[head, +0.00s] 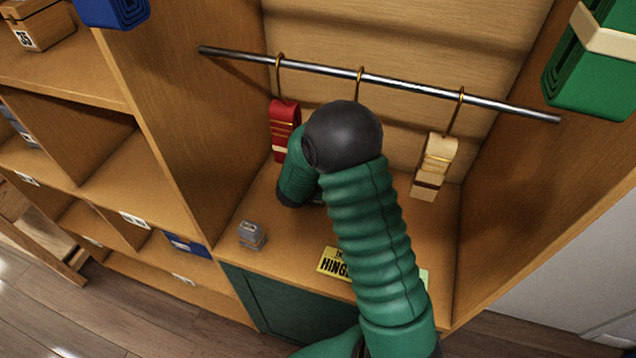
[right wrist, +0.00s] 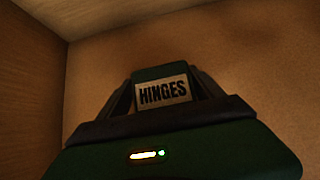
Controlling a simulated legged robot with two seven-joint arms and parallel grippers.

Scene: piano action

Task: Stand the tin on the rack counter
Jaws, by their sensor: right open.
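The tin (right wrist: 163,92), dark green with a pale HINGES label, shows in the right wrist view between the fingers of my right gripper (right wrist: 165,105). The fingers are open, one on each side of it; I cannot tell whether they touch it. Wooden panels show behind it. In the head view my right arm bends over the rack counter (head: 290,232) and hides its own gripper and the tin. A yellow plate (head: 333,263) with partly covered lettering, HINGE readable, lies at the counter's front. My left gripper is not in view.
A metal rod (head: 420,87) crosses above the counter. A red item (head: 284,128) and a cream item (head: 434,165) hang from hooks; a middle hook's load is hidden. A small grey object (head: 251,236) stands at the counter's left front. Side panels bound the bay.

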